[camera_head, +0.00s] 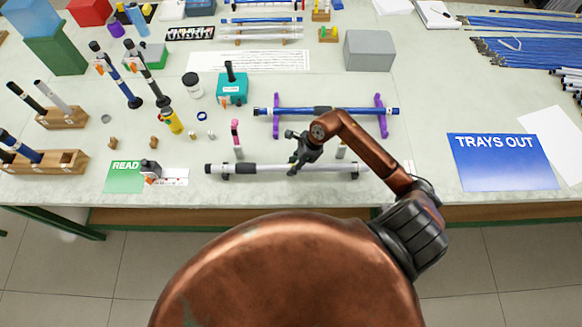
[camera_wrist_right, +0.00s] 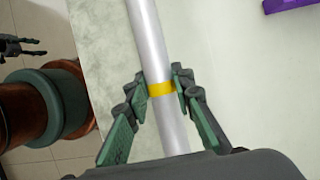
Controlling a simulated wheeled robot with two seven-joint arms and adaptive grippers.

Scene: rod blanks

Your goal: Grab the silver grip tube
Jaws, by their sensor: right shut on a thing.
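The silver grip tube (camera_head: 262,169) lies level near the front edge of the table, with dark parts at its ends. My left gripper (camera_wrist_right: 40,47) shows small at the left of the wrist view, over the floor, fingers apart and empty. It is not in the head view.
Behind the tube a blue tube (camera_head: 290,111) rests on purple stands (camera_head: 381,116). A pink-topped upright piece (camera_head: 236,136) stands close behind the silver tube. A green READ card (camera_head: 124,177) lies left and a blue TRAYS OUT sheet (camera_head: 503,162) right. Tabletop between is partly clear.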

